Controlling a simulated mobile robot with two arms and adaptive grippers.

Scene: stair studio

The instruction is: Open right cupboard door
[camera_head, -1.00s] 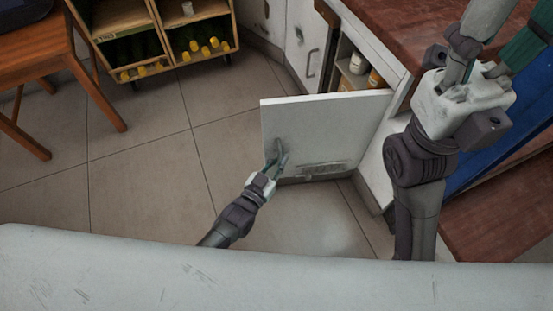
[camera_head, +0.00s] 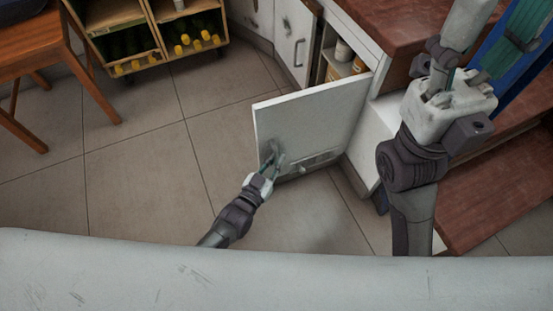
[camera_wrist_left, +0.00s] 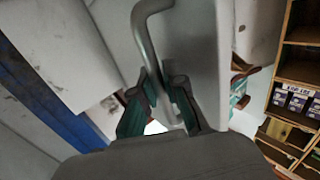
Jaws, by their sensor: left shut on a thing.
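The white right cupboard door (camera_head: 312,118) stands swung well out from the cupboard in the head view. My left gripper (camera_head: 272,160) is at the door's outer face near its free edge. In the left wrist view the metal bar handle (camera_wrist_left: 146,40) runs down between the fingers of my left gripper (camera_wrist_left: 160,105), which is shut on it. The open cupboard (camera_head: 340,62) shows jars on its shelf. My right arm stands at the right of the head view; its fingertips are not clearly seen.
Another closed white door (camera_head: 297,40) with a handle is left of the opening. A wooden bottle rack (camera_head: 160,35) and a wooden chair (camera_head: 38,55) stand at the upper left. Reddish-brown counters (camera_head: 385,22) lie at the right. The tiled floor (camera_head: 135,150) left of the door is clear.

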